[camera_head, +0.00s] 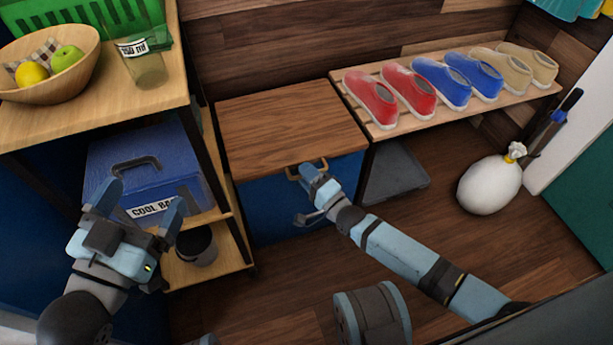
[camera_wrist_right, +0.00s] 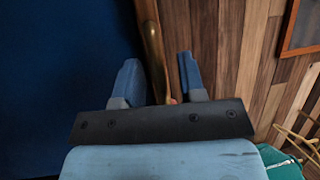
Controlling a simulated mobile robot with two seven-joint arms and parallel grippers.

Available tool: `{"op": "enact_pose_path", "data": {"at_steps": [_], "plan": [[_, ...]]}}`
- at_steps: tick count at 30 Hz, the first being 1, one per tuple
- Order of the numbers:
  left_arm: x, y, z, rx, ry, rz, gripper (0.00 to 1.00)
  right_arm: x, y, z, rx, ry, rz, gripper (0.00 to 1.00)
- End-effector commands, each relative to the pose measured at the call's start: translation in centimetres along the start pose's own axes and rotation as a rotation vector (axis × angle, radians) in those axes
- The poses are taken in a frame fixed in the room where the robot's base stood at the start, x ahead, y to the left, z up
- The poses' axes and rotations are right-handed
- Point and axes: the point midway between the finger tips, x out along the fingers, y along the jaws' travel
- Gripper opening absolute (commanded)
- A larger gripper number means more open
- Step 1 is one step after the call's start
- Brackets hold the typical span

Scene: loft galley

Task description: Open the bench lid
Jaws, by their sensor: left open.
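The bench (camera_head: 300,205) stands at the centre of the head view, with a blue front and a brown wooden lid (camera_head: 285,115). The lid lies flat and closed. A brass handle (camera_head: 293,172) sits at the lid's front edge; it also shows in the right wrist view (camera_wrist_right: 154,55). My right gripper (camera_head: 304,194) is at this handle. In the right wrist view its fingers (camera_wrist_right: 158,60) are apart, with the handle between them and a gap on each side. My left gripper (camera_head: 145,195) is open and empty, in front of the shelf at the left.
A wooden shelf unit (camera_head: 100,105) at the left holds a fruit bowl (camera_head: 85,75), a glass jug (camera_head: 148,70) and a blue cool box (camera_head: 145,165). A shoe rack (camera_head: 385,120) adjoins the bench's right. A white sack (camera_head: 490,185) stands on the floor further right.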

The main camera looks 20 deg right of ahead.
Motion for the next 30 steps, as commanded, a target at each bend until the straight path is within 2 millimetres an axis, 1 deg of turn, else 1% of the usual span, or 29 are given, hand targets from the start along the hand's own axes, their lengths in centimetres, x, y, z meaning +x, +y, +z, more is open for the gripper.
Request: {"op": "enact_pose_path", "data": {"at_steps": [7,8,9,11,12,13,18,22,26,30], "plan": [[0.2,-0.2,-0.6,0.009,0.017,0.0,0.93,0.1,0.0,0.0,0.0,0.0,0.001,0.37],[0.2,-0.2,-0.6,0.009,0.018,0.0,0.93,0.1,0.0,0.0,0.0,0.0,0.001,0.35],[0.2,-0.2,-0.6,0.009,0.018,0.0,0.93,0.1,0.0,0.0,0.0,0.0,0.001,0.26],[0.1,-0.2,-0.6,0.009,0.017,0.0,0.93,0.1,0.0,0.0,0.0,0.0,0.001,0.12],[0.1,-0.2,-0.6,0.009,0.017,0.0,0.93,0.1,0.0,0.0,0.0,0.0,0.001,0.03],[0.1,-0.2,-0.6,0.009,0.017,0.0,0.93,0.1,0.0,0.0,0.0,0.0,0.001,0.0],[0.1,-0.1,-0.5,0.007,0.012,0.001,0.93,0.1,0.0,0.0,0.0,0.0,0.001,0.0],[0.0,-0.1,-0.7,-0.002,0.005,0.004,0.93,0.1,-0.4,0.0,0.002,0.0,0.006,0.0],[-0.1,0.1,-1.2,-0.043,-0.023,0.012,0.93,0.3,-1.4,-0.1,0.009,0.0,0.021,0.0],[-0.7,1.3,-0.9,-0.189,-0.099,0.008,0.93,0.6,-3.1,-0.2,0.023,0.0,0.053,0.0]]}}
